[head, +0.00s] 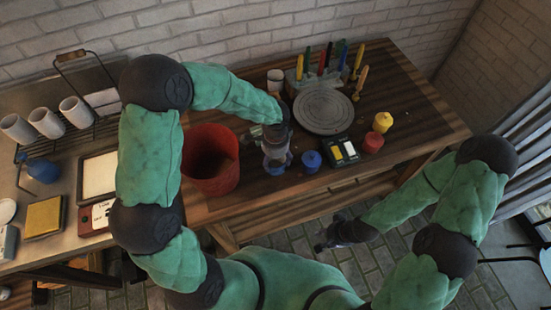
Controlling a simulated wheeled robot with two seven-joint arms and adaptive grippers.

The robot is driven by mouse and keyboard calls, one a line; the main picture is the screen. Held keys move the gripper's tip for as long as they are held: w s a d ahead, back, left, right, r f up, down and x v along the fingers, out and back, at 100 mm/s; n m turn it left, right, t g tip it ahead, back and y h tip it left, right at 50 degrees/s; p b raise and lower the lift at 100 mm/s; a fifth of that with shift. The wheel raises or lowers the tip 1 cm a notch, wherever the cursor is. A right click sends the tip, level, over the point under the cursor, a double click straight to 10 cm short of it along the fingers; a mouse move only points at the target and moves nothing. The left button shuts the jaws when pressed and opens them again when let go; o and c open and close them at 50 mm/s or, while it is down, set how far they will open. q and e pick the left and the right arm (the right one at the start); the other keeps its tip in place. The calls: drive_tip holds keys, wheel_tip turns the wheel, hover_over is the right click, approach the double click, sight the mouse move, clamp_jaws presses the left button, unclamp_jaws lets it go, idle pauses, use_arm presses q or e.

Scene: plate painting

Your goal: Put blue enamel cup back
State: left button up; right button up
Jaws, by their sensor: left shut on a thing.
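My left gripper (276,145) is over the dark wooden table, pointing down and shut on a small blue cup (278,165). The gripper hides much of the cup, and I cannot tell whether the cup touches the table. A small blue pot (311,160) stands just to the right of it, apart from the gripper. My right gripper (324,240) is low in front of the table, away from the objects; its fingers are too small and dark to read.
A red bucket (211,162) stands close left of the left gripper. A grey turntable (323,111), a paint box (344,151), a red pot (373,143) and a yellow pot (383,122) are to the right. A rack with white cups (46,123) is at the far left.

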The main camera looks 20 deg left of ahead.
use_arm(q)
drive_tip(key=shift+f, duration=0.15)
drive_tip(key=o, duration=1.3)
wheel_tip(320, 180, up, 12)
drive_tip(key=p, duration=0.4)
drive_tip(key=shift+r, duration=0.2)
drive_tip(key=shift+f, duration=0.1)
